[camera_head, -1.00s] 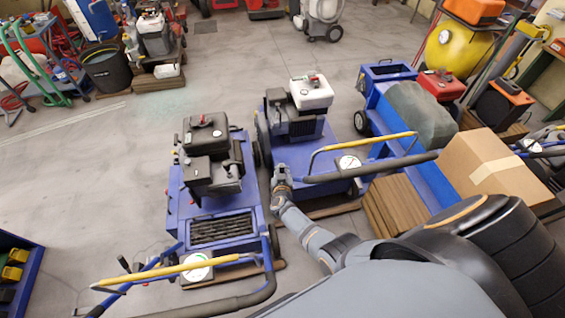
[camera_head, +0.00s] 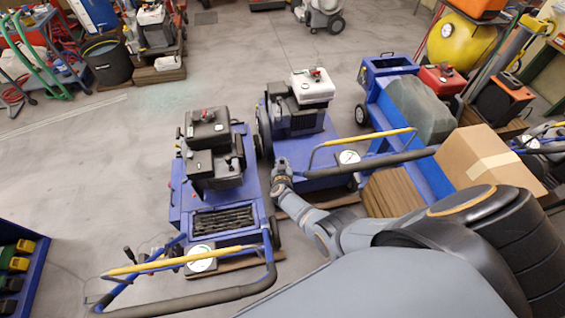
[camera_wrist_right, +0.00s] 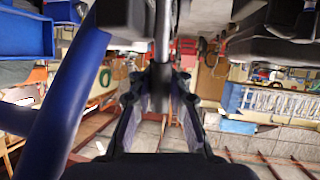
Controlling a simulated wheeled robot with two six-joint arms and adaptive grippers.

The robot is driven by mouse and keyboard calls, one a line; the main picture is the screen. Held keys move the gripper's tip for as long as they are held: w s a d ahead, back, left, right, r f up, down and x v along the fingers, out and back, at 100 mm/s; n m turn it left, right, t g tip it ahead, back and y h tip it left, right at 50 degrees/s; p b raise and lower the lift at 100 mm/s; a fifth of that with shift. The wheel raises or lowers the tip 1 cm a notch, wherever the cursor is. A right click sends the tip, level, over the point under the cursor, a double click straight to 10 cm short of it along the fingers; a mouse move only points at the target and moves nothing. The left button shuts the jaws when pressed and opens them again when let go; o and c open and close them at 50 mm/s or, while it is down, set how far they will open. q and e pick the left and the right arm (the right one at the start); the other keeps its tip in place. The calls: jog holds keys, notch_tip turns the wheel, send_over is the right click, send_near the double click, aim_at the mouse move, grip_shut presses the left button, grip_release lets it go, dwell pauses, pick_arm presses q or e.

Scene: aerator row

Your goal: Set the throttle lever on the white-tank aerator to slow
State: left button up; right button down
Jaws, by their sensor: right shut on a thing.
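The white-tank aerator (camera_head: 303,127) is blue, with a white tank (camera_head: 312,86) on its engine, a yellow bail bar and a dark handlebar. My right gripper (camera_head: 281,167) is at the left end of its handle, where the arm hides most of the lever area. In the right wrist view, my right gripper (camera_wrist_right: 160,90) is shut on a thin grey rod with a dark end, the throttle lever (camera_wrist_right: 162,45), which comes down from the top between the fingers. The lever's slow and fast marks cannot be read. My left gripper is out of view.
A similar aerator with a black tank (camera_head: 207,128) stands close on the left. On the right are a blue machine under a grey cover (camera_head: 422,108) and a cardboard box (camera_head: 488,160). A blue tube (camera_wrist_right: 68,95) runs close beside the gripper.

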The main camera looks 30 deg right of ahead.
jog(key=shift+s+a+f, duration=0.15)
jog(key=shift+a+f, duration=0.05)
jog(key=shift+f, duration=0.05)
dwell(0.6)
jog(key=c, duration=1.7)
grip_release()
jog(key=shift+o, duration=0.8)
jog(key=shift+r, duration=0.2)
jog(key=v, duration=1.2)
